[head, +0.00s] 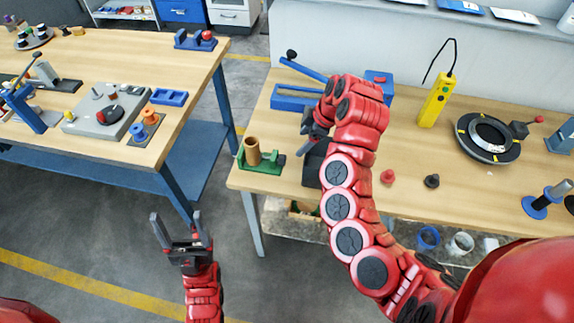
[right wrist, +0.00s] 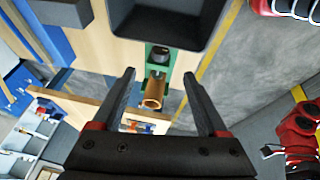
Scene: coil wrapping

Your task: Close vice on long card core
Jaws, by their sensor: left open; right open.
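The green vice (head: 273,167) sits at the left front corner of the right-hand workbench. A brown card core (head: 252,150) stands upright in it; I cannot tell whether the jaws touch it. My right gripper (head: 309,124) is above the bench, right of the vice, partly hidden by its own arm. In the right wrist view its open fingers (right wrist: 159,74) frame the core (right wrist: 154,92) and the vice (right wrist: 160,68) with its dark knob, with nothing held. My left gripper (head: 180,226) is open and empty over the floor, left of the bench.
A dark tray (head: 312,165) stands just right of the vice; it fills the top of the right wrist view (right wrist: 170,42). A red knob (head: 388,177) and a black knob (head: 432,181) lie to the right. An aisle separates the benches.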

